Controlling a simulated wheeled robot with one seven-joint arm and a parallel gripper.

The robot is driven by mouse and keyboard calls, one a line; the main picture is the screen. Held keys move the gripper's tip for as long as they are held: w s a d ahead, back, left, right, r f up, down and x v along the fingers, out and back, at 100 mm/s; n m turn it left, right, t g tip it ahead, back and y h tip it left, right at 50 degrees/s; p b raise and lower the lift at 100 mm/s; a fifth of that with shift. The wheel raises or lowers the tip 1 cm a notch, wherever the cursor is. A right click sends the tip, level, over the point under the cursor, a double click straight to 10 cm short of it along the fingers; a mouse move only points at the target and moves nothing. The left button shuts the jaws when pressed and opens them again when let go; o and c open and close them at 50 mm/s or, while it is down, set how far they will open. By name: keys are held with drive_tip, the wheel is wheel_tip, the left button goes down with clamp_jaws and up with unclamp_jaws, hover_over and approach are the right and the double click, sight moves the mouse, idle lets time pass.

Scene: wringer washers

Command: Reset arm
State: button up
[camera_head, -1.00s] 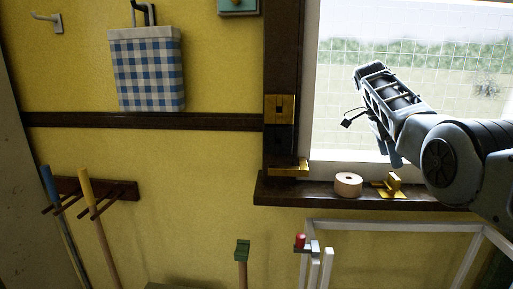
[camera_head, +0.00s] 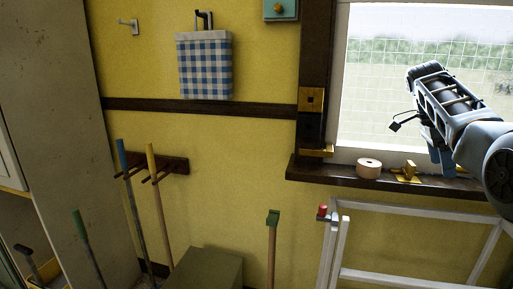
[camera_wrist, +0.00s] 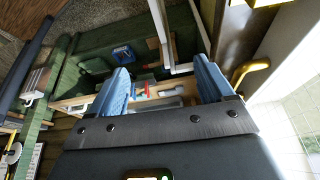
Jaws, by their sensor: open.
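My arm reaches in from the right edge in the head view, raised in front of the window. My gripper (camera_wrist: 165,88) shows in the wrist view as two blue fingers spread wide apart, with nothing between them. In the head view the blue fingers (camera_head: 440,160) point down just above the window sill, partly hidden behind the wrist. The fingers look down over a cluttered floor area with a green surface in the wrist view.
A dark sill (camera_head: 335,177) holds a tape roll (camera_head: 368,168) and a brass latch (camera_head: 407,173) close to my gripper. A white frame (camera_head: 400,211) stands below. A checkered bag (camera_head: 205,68) hangs on the wall. Long handles (camera_head: 157,200) lean on a rack at left.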

drive_tip(key=s+a+f+n+t, duration=0.2)
drive_tip(key=a+f+n, duration=0.15)
drive_tip(key=f, duration=1.15)
drive_tip(key=s+a+f+n+t, duration=0.1)
drive_tip(key=a+f+n+t, duration=0.2)
drive_tip(key=f, duration=1.2)
drive_tip(key=s+a+f+n+t+y, duration=0.1)
drive_tip(key=s+a+f+n+t, duration=0.15)
drive_tip(key=s+a+f, duration=0.4)
drive_tip(key=s+a+f+n+t+y, duration=0.1)
drive_tip(key=s+a+f+n, duration=0.25)
drive_tip(key=s+f, duration=0.55)
drive_tip(key=s+a+r+n+t, duration=0.1)
drive_tip(key=s+a+r+n, duration=0.1)
drive_tip(key=s, duration=0.6)
drive_tip(key=s+a+r+n+t+y, duration=0.1)
drive_tip(key=s+a, duration=0.2)
drive_tip(key=s, duration=0.4)
drive_tip(key=s+a+r+n+t, duration=0.2)
drive_tip(key=s, duration=0.6)
drive_tip(key=s+a+r+n+t, duration=0.1)
drive_tip(key=s+r+n+t, duration=0.1)
drive_tip(key=s+r, duration=0.6)
drive_tip(key=s+a+r+n+t+y, duration=0.1)
drive_tip(key=s+r+n+t, duration=0.1)
drive_tip(key=s+r, duration=0.7)
wheel_tip(320, 180, up, 7)
drive_tip(key=shift+s+a+r, duration=0.15)
drive_tip(key=shift+s+a, duration=0.05)
